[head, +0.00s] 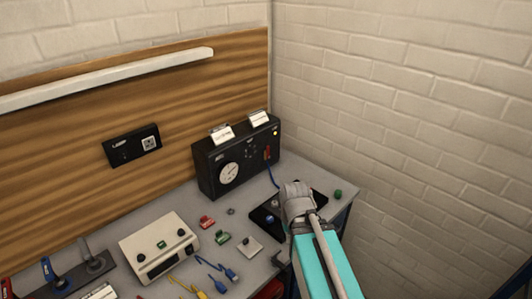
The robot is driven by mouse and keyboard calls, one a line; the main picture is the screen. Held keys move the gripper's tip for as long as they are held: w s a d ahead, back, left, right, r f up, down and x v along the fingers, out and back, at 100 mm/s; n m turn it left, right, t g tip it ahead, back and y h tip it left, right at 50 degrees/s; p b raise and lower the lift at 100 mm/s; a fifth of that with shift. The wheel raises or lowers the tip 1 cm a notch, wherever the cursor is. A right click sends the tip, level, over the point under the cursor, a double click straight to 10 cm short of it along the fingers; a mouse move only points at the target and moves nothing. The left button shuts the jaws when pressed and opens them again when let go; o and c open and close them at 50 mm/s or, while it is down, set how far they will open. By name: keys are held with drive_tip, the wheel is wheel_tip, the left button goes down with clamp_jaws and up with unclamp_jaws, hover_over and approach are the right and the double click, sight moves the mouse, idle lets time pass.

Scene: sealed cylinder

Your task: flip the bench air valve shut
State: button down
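A black box (238,158) with a round white gauge stands at the back of the bench, against the wooden panel. A small red part, perhaps a lever, shows at the right of its front, with a yellow dot above it. A grey bar (72,286) at the lower left carries upright handles, one blue (48,270). I cannot tell which of these is the bench air valve, or whether it is open. My gripper (297,195) is over the black plate (268,225) at the bench's right end, seen from behind. Its fingertips are hidden.
A cream box (160,247) with a dark display sits left of middle. Small red (207,222) and green (222,238) parts, blue and yellow clips and a light square block (249,246) lie between. A blue hose (272,177) runs from the black box. Brick wall stands at right.

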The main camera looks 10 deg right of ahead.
drive_tip(key=w+d+n+t+h+b, duration=0.1)
drive_tip(key=w+d+t+h+b, duration=0.1)
drive_tip(key=w, duration=0.4)
drive_tip(key=w+d+f+n+t+h+b, duration=0.1)
drive_tip(key=w+t+h+b, duration=0.1)
drive_tip(key=w, duration=0.4)
drive_tip(key=w+d+n+t+h+b, duration=0.1)
drive_tip(key=w+d+t+h+b, duration=0.1)
drive_tip(key=w, duration=0.4)
drive_tip(key=shift+w+d+f+t+h+b, duration=0.2)
drive_tip(key=shift+t+b, duration=0.25)
drive_tip(key=shift+b, duration=0.25)
drive_tip(key=shift+w+d+f+t+h+b, duration=0.1)
drive_tip(key=shift+d+t+h+b, duration=0.1)
drive_tip(key=shift+t+b, duration=0.35)
drive_tip(key=w+a+r+n+t+y+b, duration=0.3)
drive_tip(key=w+a+n+t+b, duration=0.5)
drive_tip(key=w+a+n, duration=0.3)
drive_tip(key=w+n+t+y, duration=0.1)
drive_tip(key=w+n, duration=0.1)
drive_tip(key=w, duration=0.1)
drive_tip(key=shift+w+a+t+b, duration=0.2)
drive_tip(key=shift+a+t+b, duration=0.1)
drive_tip(key=shift+a+t, duration=0.1)
drive_tip(key=shift+w+d, duration=0.1)
